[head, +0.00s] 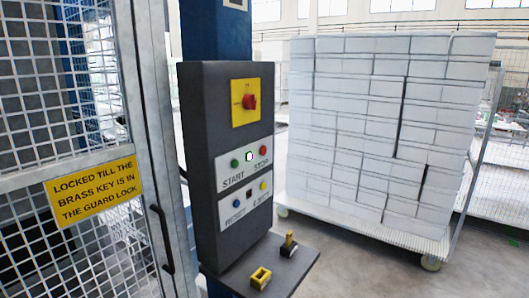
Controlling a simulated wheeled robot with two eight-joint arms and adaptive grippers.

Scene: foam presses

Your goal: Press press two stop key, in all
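A dark grey control box (205,150) stands in the middle of the head view against a blue post. A lower plate has a blue button (235,201) marked RESET, a dark part and a yellow button (263,185) whose label is hard to read. No press number is readable. Neither of my grippers is in view.
A mesh guard (165,130) with a yellow sign (93,189) stands left. A cart of stacked white blocks (370,130) stands right.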

